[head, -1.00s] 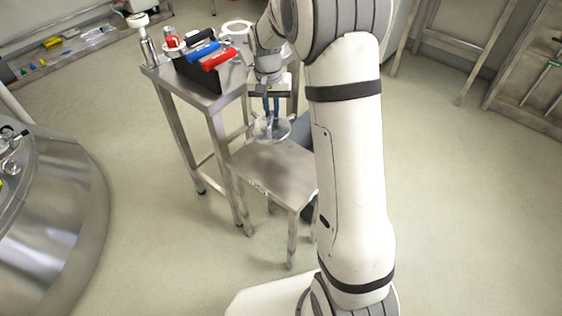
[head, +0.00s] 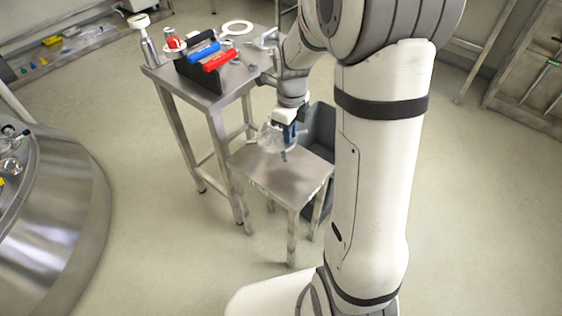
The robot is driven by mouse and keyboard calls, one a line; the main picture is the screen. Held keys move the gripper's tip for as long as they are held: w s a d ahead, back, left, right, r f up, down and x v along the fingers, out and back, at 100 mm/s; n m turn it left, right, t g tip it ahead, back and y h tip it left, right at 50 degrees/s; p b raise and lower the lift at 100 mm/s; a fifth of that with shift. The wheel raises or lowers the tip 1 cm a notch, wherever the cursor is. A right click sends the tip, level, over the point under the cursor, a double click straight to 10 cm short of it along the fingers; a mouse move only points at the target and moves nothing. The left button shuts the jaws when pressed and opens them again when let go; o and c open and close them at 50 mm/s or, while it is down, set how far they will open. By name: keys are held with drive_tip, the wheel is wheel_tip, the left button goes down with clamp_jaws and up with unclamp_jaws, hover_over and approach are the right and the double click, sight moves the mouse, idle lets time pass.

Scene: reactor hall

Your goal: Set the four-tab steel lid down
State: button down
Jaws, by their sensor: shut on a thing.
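The steel lid (head: 271,138) is a small shiny disc over the low steel table (head: 262,172), in the head view. The lid looks tilted. I cannot tell whether its lower edge touches the table top.
A taller steel table (head: 205,98) stands behind left, with a black holder of red and blue handled things (head: 204,52), a white ring (head: 237,27) and a bottle (head: 147,45). A large steel vessel (head: 50,220) is at left.

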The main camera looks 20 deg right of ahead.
drive_tip(key=shift+s+m, duration=0.25)
drive_tip(key=shift+m, duration=0.25)
drive_tip(key=shift+s+f, duration=0.1)
drive_tip(key=shift+f, duration=0.1)
drive_tip(key=b, duration=0.3)
approach(292, 183)
drive_tip(key=shift+m, duration=0.3)
drive_tip(key=w+f, duration=0.4)
drive_tip(key=shift+w+d+f, duration=0.3)
drive_tip(key=shift+w+d, duration=0.05)
drive_tip(key=shift+w, duration=0.05)
drive_tip(key=shift+f, duration=0.15)
drive_tip(key=c, duration=1.4)
unclamp_jaws()
drive_tip(key=shift+c, duration=0.2)
